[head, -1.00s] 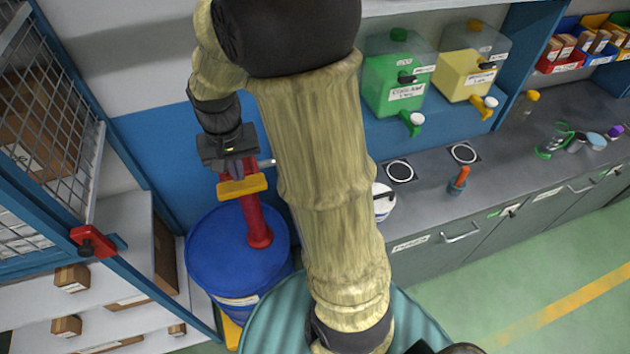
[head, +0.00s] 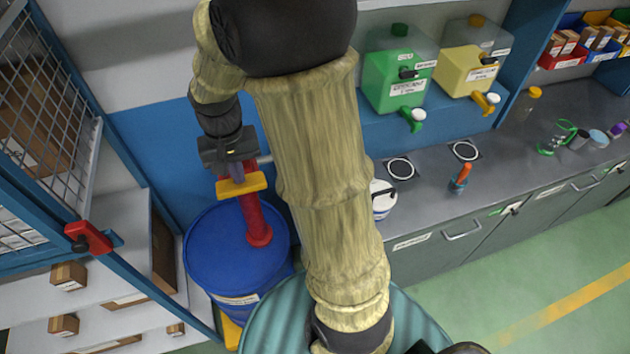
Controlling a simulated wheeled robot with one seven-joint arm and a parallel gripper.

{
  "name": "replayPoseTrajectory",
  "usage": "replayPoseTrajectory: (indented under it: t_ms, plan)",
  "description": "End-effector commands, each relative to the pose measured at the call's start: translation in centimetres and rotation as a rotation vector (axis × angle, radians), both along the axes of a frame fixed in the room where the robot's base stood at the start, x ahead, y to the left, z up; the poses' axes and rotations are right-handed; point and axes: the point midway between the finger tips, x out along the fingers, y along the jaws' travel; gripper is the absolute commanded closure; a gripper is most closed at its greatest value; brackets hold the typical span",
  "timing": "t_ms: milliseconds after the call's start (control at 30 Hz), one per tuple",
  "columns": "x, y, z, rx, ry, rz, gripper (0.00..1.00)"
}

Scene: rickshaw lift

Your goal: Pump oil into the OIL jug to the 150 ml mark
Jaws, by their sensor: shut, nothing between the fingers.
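A blue drum (head: 228,262) stands on the floor at the left, with a red pump column (head: 256,222) rising from its top. A yellow crossbar (head: 242,186) sits at the upper part of the pump. My gripper (head: 236,172) is shut and empty, pointing down just above the yellow crossbar; I cannot tell whether it touches it. No 150 ml mark is legible.
The grey counter (head: 440,205) holds an orange-topped item (head: 461,178) and a clear, green-trimmed vessel (head: 556,139). Green (head: 400,75) and yellow (head: 467,70) tanks with taps stand behind. A teal drum (head: 275,320) is below my arm. A mesh cage (head: 45,110) borders the left.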

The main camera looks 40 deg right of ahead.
Motion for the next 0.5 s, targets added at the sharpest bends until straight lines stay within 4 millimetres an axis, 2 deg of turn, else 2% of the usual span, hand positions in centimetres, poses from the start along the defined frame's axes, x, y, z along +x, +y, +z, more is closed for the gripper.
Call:
replayPoseTrajectory:
  t_ms: [500]
  plan:
    - [0.0,0.0,-2.1,0.0,0.0,0.0,1.0]
